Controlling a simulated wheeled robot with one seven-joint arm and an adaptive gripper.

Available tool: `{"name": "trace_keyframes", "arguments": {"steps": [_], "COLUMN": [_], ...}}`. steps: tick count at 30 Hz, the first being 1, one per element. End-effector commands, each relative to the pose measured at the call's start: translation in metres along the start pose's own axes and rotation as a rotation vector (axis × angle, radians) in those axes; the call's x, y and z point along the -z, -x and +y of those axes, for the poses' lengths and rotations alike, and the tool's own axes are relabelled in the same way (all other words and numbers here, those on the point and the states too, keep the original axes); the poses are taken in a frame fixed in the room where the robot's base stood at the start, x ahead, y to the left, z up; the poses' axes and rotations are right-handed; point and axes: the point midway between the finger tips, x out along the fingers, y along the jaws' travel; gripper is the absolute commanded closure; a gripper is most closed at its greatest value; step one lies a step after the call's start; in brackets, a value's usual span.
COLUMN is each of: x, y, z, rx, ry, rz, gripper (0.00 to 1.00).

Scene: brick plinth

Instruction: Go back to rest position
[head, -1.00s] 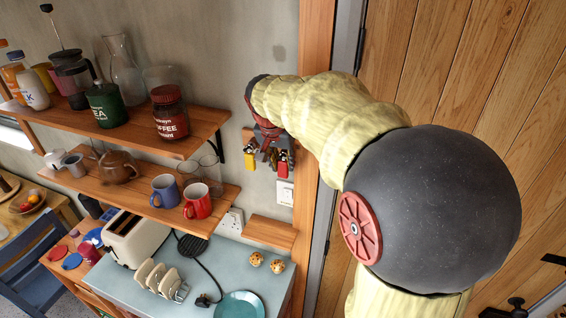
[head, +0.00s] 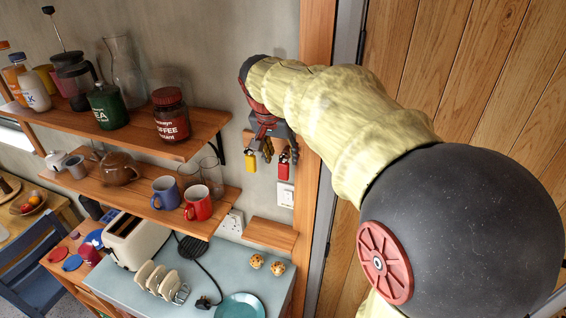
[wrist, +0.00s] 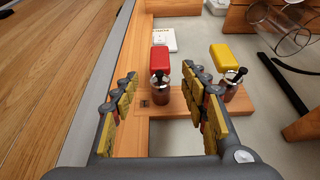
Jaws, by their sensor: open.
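My gripper (head: 266,150) is open and empty in front of the wall by the wooden post. In the wrist view its two fingers (wrist: 158,85) are spread apart. A red tag (wrist: 160,60) hangs from a small wooden board (wrist: 182,107) and shows between the fingers, apart from them. A yellow tag (wrist: 227,54) hangs to the right, beyond the right finger. My arm hides part of the board and wall there.
Shelves to the left hold a coffee jar (head: 171,117), a green tea tin (head: 107,107), a blue mug (head: 165,191) and a red mug (head: 198,203). A toaster (head: 137,239) stands below. A white switch (head: 286,195) is below the tags. A wooden door (head: 470,70) is at right.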

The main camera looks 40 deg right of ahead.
Motion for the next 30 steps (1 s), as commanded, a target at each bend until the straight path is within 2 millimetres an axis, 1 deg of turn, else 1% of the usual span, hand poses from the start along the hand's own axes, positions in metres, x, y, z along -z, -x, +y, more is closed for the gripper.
{"name": "trace_keyframes", "arguments": {"steps": [1, 6, 9, 12, 15, 22, 26, 28, 30], "x": [0.0, 0.0, 0.0, 0.0, -0.001, -0.001, 0.002, 0.0, -0.011], "y": [0.012, 0.043, 0.055, 0.063, 0.067, 0.068, 0.068, 0.064, 0.05], "z": [-0.001, -0.001, -0.001, -0.001, -0.001, 0.0, -0.003, -0.007, -0.009], "rx": [0.003, 0.003, 0.002, 0.001, 0.0, 0.0, 0.011, 0.026, 0.034], "ry": [0.001, 0.0, 0.001, 0.001, 0.001, 0.009, 0.076, 0.137, 0.214], "rz": [0.002, 0.002, 0.001, -0.001, -0.001, -0.001, 0.007, 0.006, -0.011], "gripper": [0.55, 0.55, 0.55, 0.55, 0.55, 0.55, 0.55, 0.55, 0.55]}}
